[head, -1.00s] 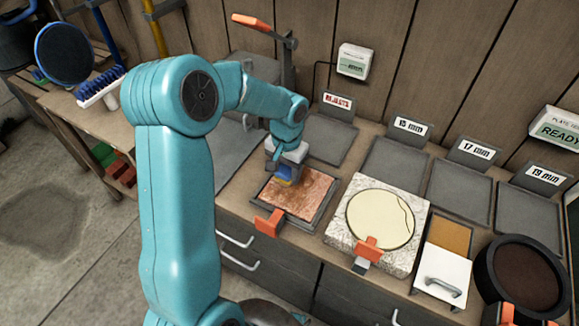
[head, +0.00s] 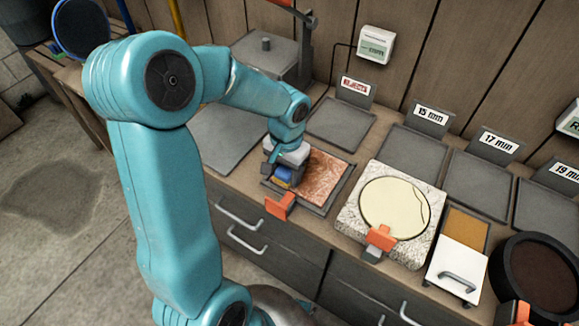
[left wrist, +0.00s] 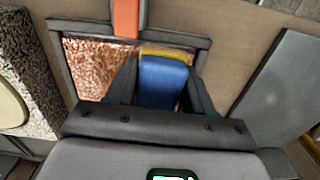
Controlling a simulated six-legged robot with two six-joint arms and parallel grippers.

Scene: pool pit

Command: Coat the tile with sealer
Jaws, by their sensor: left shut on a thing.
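The tile (head: 328,178) is reddish-brown and mottled, lying in a dark tray frame (head: 344,187) on the bench; it also shows in the left wrist view (left wrist: 97,72). My left gripper (head: 279,176) is over the tile's left part. It is shut on a blue block-like applicator (left wrist: 163,82) with a yellow edge, which also shows in the head view (head: 284,174). The applicator is low over the tile; its underside is hidden, so contact cannot be told. An orange clamp (head: 280,205) sits at the tray's front edge.
Right of the tray is a speckled stone slab (head: 352,216) with a cream disc (head: 392,205) and another orange clamp (head: 381,238). Grey trays with labels, such as 15 mm (head: 431,118), stand behind. A round dark container (head: 540,273) is at the right. A grey plate (head: 222,135) lies left.

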